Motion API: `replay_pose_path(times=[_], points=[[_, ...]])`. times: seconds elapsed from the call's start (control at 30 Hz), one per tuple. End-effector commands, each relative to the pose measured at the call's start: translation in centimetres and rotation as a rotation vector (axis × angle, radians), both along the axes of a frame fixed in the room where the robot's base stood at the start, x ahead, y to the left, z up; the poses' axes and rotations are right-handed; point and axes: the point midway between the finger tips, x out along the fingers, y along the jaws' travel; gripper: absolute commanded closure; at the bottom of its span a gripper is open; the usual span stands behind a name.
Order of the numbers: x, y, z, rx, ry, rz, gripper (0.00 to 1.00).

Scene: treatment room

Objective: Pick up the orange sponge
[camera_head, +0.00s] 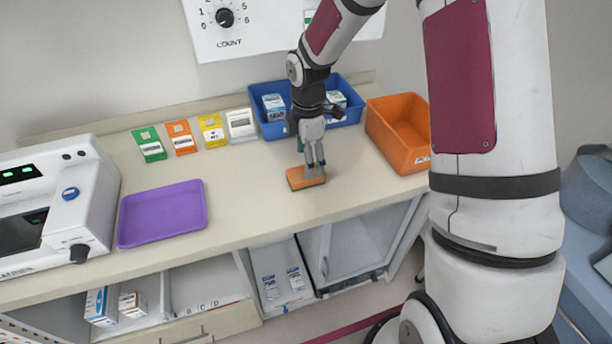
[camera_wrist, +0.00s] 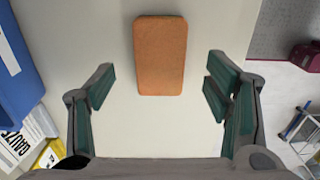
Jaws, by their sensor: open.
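The orange sponge (camera_head: 304,179) is a flat rectangular block lying on the counter, right of the purple tray. In the wrist view the sponge (camera_wrist: 161,55) lies between and beyond the fingertips, its long side running up the picture. My gripper (camera_head: 315,170) points down over the sponge in the head view and hides part of it. In the wrist view my gripper (camera_wrist: 158,88) is open and empty, with bare counter between the sponge and each finger. The fingers do not appear to touch it.
A purple tray (camera_head: 126,222) lies to the left. A blue bin (camera_head: 270,133) with boxes stands behind, and an orange bin (camera_head: 390,143) stands at the right. Colored cards (camera_head: 181,138) line the back. A white machine (camera_head: 60,205) is far left. The counter between tray and sponge is clear.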

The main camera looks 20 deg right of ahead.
Motion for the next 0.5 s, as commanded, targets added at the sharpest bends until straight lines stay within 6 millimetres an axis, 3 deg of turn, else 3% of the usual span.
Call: replay_pose_path(times=[0.3,0.5], points=[[-0.1,0.5,-3.8,0.000,0.005,0.002,0.28],[0.0,0.4,-5.2,0.000,0.001,0.000,0.28]])
